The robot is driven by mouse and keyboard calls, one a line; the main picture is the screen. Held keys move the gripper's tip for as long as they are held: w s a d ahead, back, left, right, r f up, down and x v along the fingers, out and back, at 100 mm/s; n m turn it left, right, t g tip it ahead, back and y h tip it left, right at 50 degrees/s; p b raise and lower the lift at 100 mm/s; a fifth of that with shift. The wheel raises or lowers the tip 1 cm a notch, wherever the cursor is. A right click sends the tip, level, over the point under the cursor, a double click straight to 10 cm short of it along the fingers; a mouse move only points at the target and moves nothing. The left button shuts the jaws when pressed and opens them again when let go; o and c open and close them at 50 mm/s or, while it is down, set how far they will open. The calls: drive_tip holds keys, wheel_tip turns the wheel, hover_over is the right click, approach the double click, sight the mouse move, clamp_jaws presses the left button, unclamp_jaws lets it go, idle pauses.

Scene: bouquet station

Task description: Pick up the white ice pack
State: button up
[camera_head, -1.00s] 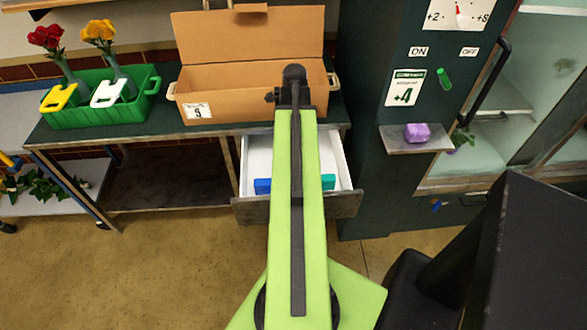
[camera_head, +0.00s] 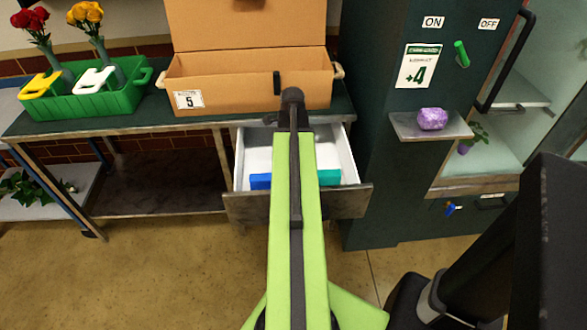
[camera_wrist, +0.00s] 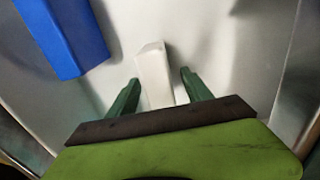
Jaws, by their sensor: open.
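The white ice pack (camera_wrist: 153,72) lies in the open drawer, narrow end up in the wrist view. My gripper (camera_wrist: 159,75) is open, its two green fingers on either side of the pack's near part. Gaps show between the pack and both fingers, so I see no grip. The wrist bar hides the pack's lower end. In the head view my arm covers the middle of the drawer (camera_head: 258,157), and the white pack and fingers cannot be made out there.
A blue pack (camera_head: 260,181) lies left of my arm in the drawer and shows in the wrist view (camera_wrist: 65,35). A teal pack (camera_head: 329,177) lies to the right. Drawer walls surround my gripper. A cardboard box (camera_head: 240,97) stands on the counter behind.

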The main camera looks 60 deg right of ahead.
drive_tip(key=shift+f+b, duration=0.3)
drive_tip(key=shift+f, duration=0.65)
drive_tip(key=shift+r, duration=0.2)
drive_tip(key=shift+c, duration=0.2)
clamp_jaws()
